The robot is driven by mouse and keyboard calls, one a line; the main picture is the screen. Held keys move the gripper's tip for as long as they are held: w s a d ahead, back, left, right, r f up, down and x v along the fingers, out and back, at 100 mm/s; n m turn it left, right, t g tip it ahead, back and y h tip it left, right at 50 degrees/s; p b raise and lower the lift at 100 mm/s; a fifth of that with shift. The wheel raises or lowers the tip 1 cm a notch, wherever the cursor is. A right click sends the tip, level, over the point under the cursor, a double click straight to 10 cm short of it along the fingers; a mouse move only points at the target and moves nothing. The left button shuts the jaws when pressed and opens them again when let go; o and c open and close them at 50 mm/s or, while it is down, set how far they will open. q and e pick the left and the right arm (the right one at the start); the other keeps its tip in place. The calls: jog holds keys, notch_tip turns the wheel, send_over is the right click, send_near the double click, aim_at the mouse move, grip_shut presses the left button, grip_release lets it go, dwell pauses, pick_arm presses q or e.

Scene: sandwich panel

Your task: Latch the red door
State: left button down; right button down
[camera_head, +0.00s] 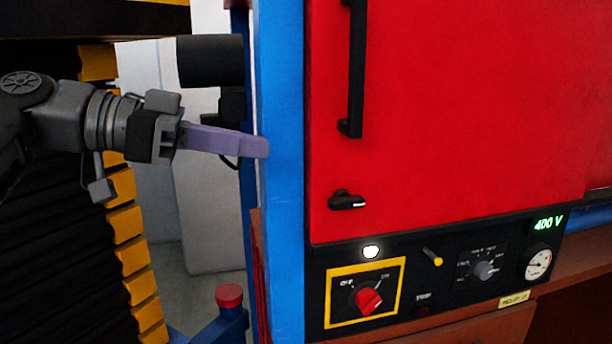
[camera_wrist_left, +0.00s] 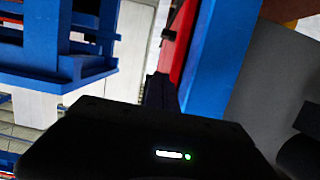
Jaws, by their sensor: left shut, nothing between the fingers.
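The red door (camera_head: 450,110) fills the right half of the head view and sits against the blue frame (camera_head: 281,170). A long black bar handle (camera_head: 356,75) runs up its left side. A small black latch knob (camera_head: 347,201) is at its lower left corner, its lever pointing sideways to the right. My left gripper (camera_head: 262,147) is shut and empty, with its purple-grey fingers over the left edge of the blue frame, left of the latch. I cannot tell whether they touch the frame. In the wrist view the red panel (camera_wrist_left: 185,40) shows as a narrow strip. My right gripper is not in view.
Below the door is a black control panel (camera_head: 440,290) with a red rotary switch (camera_head: 368,299), a yellow-tipped lever (camera_head: 433,256), a grey knob (camera_head: 484,270) and a gauge (camera_head: 537,263). A red-capped blue post (camera_head: 229,296) stands at lower left. A yellow-edged black stack (camera_head: 125,225) is at left.

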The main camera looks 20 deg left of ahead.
pick_arm(q)
jog(key=b, duration=0.1)
jog(key=p, duration=0.1)
send_over(320, 187)
jog(key=s, duration=0.2)
jog(key=shift+s+d+f, duration=0.1)
jog(key=shift+d+f, duration=0.15)
jog(key=shift+f, duration=0.35)
jog(key=shift+s+d+f, duration=0.1)
jog(key=shift+d+f, duration=0.1)
jog(key=shift+f, duration=0.35)
notch_tip(320, 187, down, 3)
jog(key=shift+a+r, duration=0.1)
jog(key=shift+a, duration=0.05)
jog(key=shift+f, duration=0.7)
